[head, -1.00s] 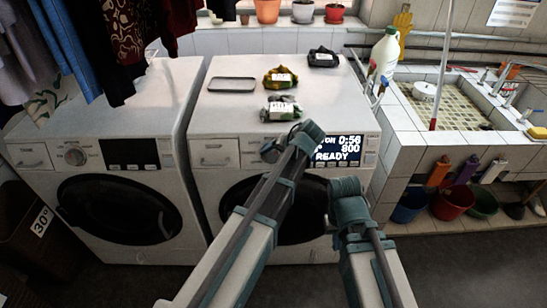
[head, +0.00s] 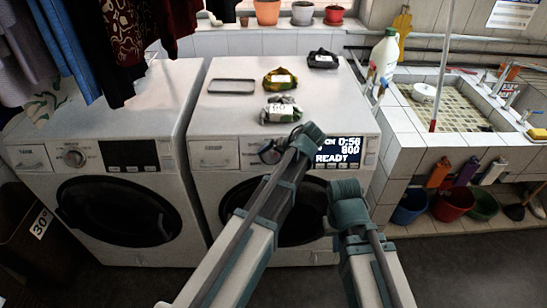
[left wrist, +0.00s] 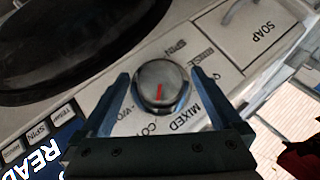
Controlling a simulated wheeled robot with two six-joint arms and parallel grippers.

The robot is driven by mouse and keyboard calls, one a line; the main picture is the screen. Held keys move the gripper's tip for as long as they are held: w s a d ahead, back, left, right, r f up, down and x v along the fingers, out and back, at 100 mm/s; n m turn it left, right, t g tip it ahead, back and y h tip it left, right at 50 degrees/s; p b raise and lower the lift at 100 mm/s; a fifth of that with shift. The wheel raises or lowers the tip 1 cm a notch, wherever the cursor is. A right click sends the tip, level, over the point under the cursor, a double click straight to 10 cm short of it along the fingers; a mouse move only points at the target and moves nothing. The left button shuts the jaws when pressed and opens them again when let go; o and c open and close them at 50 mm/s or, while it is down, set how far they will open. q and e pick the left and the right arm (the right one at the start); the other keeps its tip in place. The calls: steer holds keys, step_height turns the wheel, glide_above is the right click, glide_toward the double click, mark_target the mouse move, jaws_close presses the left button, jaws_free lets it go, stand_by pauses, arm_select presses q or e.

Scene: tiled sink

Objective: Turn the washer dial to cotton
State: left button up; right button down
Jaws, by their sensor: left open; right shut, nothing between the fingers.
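The washer dial (left wrist: 162,85) is a round dark knob on the right washer (head: 345,112). In the left wrist view its red pointer mark slants near the lower part of the knob, towards the side with MIXED and a partly hidden CO label. My left gripper (left wrist: 162,88) is open, with one finger on each side of the dial. I cannot tell whether either finger touches it. In the head view the dial (head: 270,152) is partly hidden by this gripper. The display (head: 338,150) reads 0:56, 800 and READY, its left part covered by my left arm. My right arm shows, but its fingers do not.
A second washer (head: 110,110) stands at the left. A dark-rimmed tray (head: 231,86) and several labelled bundles lie on the right washer. A white bottle (head: 384,55) stands beside the tiled sink (head: 455,100). Clothes (head: 100,45) hang at upper left.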

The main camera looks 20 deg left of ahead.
arm_select(q)
steer(key=p+v, duration=1)
steer(key=v, duration=0.3)
steer(key=shift+d+r, duration=0.3)
steer(key=shift+s+a, duration=0.1)
steer(key=shift+s, duration=0.1)
steer(key=s+a+f+g+h, duration=0.2)
steer(key=s+a+f+h, duration=0.1)
steer(key=s, duration=0.4)
steer(key=s+a+f+g+h, duration=0.1)
steer(key=s+a+f+h, duration=0.2)
steer(key=s, duration=0.5)
steer(key=s+d+r+m+g, duration=0.1)
steer(key=s+d+m, duration=0.3)
steer(key=d, duration=0.7)
steer(key=shift+s, duration=0.6)
steer(key=shift+w+r, duration=0.1)
